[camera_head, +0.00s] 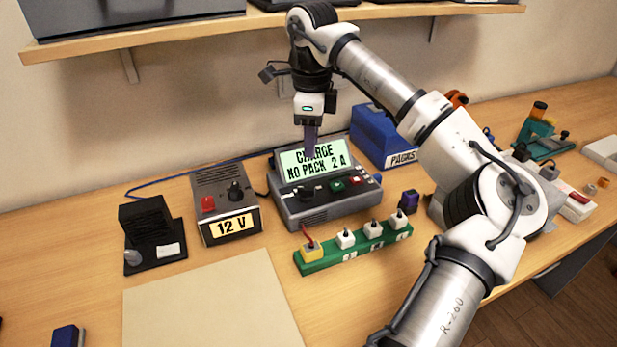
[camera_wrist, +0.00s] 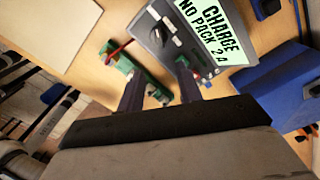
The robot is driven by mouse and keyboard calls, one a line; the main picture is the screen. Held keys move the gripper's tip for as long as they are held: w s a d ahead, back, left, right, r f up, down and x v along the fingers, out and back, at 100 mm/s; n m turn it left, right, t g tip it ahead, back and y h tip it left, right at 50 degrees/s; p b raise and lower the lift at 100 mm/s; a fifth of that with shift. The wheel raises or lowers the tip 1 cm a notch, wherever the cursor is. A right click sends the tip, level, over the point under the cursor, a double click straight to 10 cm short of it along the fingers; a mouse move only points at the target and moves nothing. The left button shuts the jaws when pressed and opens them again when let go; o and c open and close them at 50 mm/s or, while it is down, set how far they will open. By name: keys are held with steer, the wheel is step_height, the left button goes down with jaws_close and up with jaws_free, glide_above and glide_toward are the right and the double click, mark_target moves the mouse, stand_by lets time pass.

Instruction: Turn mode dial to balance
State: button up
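The grey charger (camera_head: 318,206) stands in the middle of the bench, its lit display (camera_head: 318,162) reading "CHARGE NO PACK 2 A". A black knob (camera_head: 306,192), which looks like the mode dial, sits on its sloped front, left of a green and a red button. I cannot read its setting. The charger (camera_wrist: 185,45) and display (camera_wrist: 209,30) also show at the top of the wrist view. My gripper (camera_head: 310,150) points down and overlaps the display's top in the head view, above and apart from the knob. In the wrist view its fingers (camera_wrist: 159,72) are spread with nothing between them.
A 12 V supply (camera_head: 226,205) stands left of the charger. A green strip (camera_head: 340,252) with several white plugs and a yellow one lies in front. A blue PACKS box (camera_head: 385,135) is behind right. A pale mat (camera_head: 210,305) lies at front left. A shelf (camera_head: 200,32) hangs above.

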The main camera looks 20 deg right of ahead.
mark_target(311, 188)
step_height(311, 188, down, 12)
steer(key=p, duration=0.2)
steer(key=shift+r+p, duration=0.15)
steer(key=shift+p, duration=0.15)
jaws_close()
